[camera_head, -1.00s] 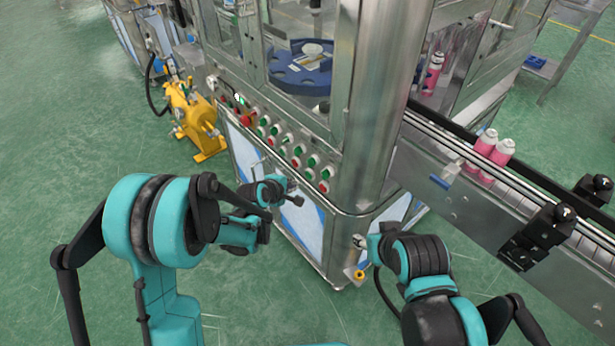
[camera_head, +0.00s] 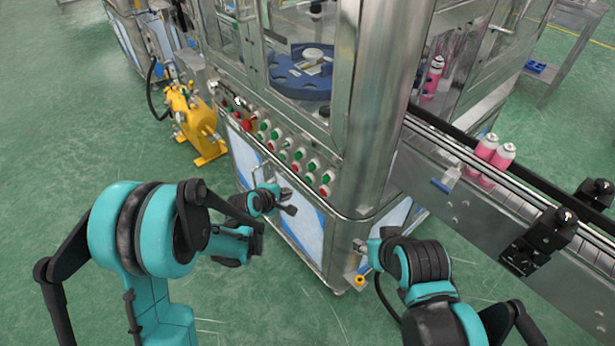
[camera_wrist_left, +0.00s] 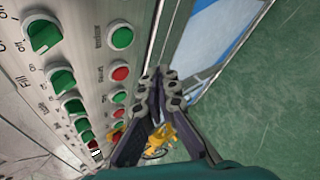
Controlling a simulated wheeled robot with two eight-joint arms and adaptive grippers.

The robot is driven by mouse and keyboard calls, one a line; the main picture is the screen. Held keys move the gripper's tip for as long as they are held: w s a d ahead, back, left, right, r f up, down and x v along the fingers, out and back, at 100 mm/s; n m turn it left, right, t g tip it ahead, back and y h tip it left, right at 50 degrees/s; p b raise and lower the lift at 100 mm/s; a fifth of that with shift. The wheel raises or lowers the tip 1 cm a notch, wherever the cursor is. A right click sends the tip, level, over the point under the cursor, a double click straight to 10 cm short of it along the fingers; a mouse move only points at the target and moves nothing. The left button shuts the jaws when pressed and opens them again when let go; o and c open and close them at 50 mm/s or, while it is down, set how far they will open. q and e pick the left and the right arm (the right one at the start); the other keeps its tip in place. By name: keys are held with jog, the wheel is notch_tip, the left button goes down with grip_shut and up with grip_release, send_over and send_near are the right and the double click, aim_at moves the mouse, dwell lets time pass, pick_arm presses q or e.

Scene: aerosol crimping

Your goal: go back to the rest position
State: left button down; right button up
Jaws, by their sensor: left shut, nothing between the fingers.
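My left gripper (camera_head: 290,202) is in front of the crimping machine's front, just below the row of buttons and knobs on the control panel (camera_head: 285,150). In the left wrist view the fingertips of this gripper (camera_wrist_left: 160,90) come together with nothing between them. Green and red push buttons (camera_wrist_left: 121,72) and green knobs show close to its left there. My right arm (camera_head: 425,265) is folded by the machine's lower right corner. I cannot make out its fingers.
The steel machine (camera_head: 375,110) holds a blue turntable (camera_head: 300,80). A conveyor (camera_head: 460,200) carries pink cans (camera_head: 490,160) on the right. A yellow pump (camera_head: 195,120) stands on the floor at the left. Green floor is open at the far left.

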pick_arm(q)
jog(key=s+a+r+m+y, duration=0.2)
jog(key=s+a+r+m, duration=0.4)
jog(key=s+a+r, duration=0.35)
jog(key=s+a+r+m+y, duration=0.1)
jog(key=s+a+r+m, duration=0.1)
jog(key=s, duration=0.6)
jog(key=s+a+r+m+g+y, duration=0.1)
jog(key=s+a+r+m+y, duration=0.1)
jog(key=s+a+m, duration=0.3)
jog(key=s+m, duration=0.1)
jog(key=s, duration=0.3)
jog(key=shift+s, duration=0.15)
jog(key=c, duration=2.3)
grip_release()
jog(key=shift+d, duration=0.1)
